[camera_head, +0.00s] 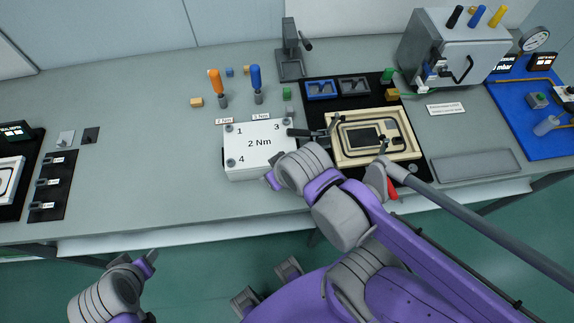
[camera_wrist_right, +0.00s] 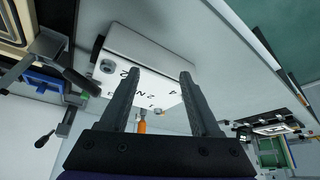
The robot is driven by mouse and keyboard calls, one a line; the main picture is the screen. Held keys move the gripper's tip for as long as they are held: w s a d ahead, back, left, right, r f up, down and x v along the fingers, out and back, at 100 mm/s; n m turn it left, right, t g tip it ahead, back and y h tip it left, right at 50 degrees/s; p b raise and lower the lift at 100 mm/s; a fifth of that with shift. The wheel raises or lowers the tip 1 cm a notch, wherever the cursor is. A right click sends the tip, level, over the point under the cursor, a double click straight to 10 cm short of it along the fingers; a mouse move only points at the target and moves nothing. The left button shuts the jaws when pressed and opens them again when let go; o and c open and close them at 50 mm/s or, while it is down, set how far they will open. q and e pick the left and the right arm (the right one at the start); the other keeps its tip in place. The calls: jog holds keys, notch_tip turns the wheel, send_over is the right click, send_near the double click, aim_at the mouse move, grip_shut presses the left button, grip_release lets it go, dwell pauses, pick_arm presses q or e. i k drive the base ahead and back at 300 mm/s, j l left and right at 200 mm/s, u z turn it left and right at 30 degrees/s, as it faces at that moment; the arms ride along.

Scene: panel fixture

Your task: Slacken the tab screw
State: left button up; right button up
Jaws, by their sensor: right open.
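A white block (camera_head: 259,147) marked "2 Nm" lies on the bench, with grey screws at its numbered corners, one by the 1 (camera_head: 229,128) and one by the 4 (camera_head: 230,162). No screw is labelled as the tab screw. An orange-handled screwdriver (camera_head: 215,84) and a blue-handled one (camera_head: 256,78) stand upright behind the block. My right gripper (camera_wrist_right: 162,92) is open and empty; its fingers frame the block in the wrist view, and its hand covers the block's front right corner in the head view. My left gripper (camera_head: 149,262) is off the bench's front edge, its fingers unclear.
A beige fixture (camera_head: 412,152) on a black mat stands right of the block, with a dark clamp lever (camera_head: 303,133) between them. A grey press (camera_head: 290,60) stands behind. A grey box (camera_head: 440,45) is at the back right.

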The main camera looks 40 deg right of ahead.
aim_at(413, 167)
jog(key=z, duration=2.4)
jog(key=l+z, duration=0.25)
jog(key=i+l+u, duration=0.1)
jog(key=l+u, duration=0.15)
jog(key=i+l+u, duration=0.1)
jog(key=l+u, duration=0.15)
jog(key=l, duration=0.1)
